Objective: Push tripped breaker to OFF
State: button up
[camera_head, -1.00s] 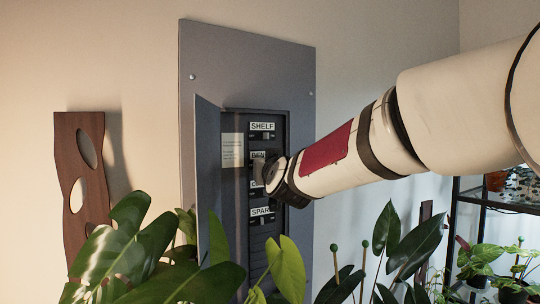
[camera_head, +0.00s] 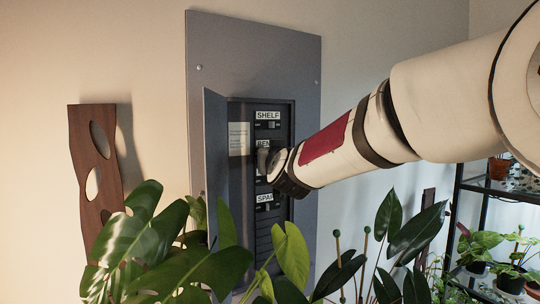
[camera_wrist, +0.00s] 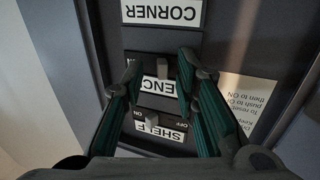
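The grey breaker panel (camera_head: 307,75) is on the wall with its door (camera_head: 215,150) swung open. Inside are labelled breaker rows: SHELF (camera_head: 268,115), BENCH (camera_head: 264,143) and SPARE (camera_head: 265,198); CORNER (camera_wrist: 163,13) shows in the wrist view. My gripper (camera_wrist: 158,66) is open and straddles the BENCH row, with a gap on both sides of the lever. Contact with the panel cannot be told.
An instruction sheet (camera_wrist: 247,105) is beside the rows. The open door stands left of my gripper. Leafy plants (camera_head: 165,250) fill the space below the panel. A wooden wall piece (camera_head: 92,180) hangs at left; a plant shelf (camera_head: 500,187) stands at right.

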jog(key=v, duration=0.8)
jog(key=s+d+f+m+g+h, duration=0.1)
jog(key=s+d+f+g, duration=0.3)
jog(key=s, duration=0.7)
jog(key=s+d+f+m+g+h, duration=0.1)
jog(key=s+d+f+g, duration=0.3)
jog(key=s+d+f, duration=0.4)
jog(key=s+d+f+m+g+h, duration=0.1)
jog(key=s+d+f+g+h, duration=0.1)
jog(key=s+d+f, duration=0.4)
jog(key=s+d+g, duration=0.1)
jog(key=s+d, duration=0.1)
jog(key=s, duration=0.3)
jog(key=s+d, duration=0.3)
jog(key=s, duration=0.2)
jog(key=shift+d+f+g+h, duration=0.25)
jog(key=shift+d+g+h, duration=0.05)
jog(key=shift+g, duration=0.1)
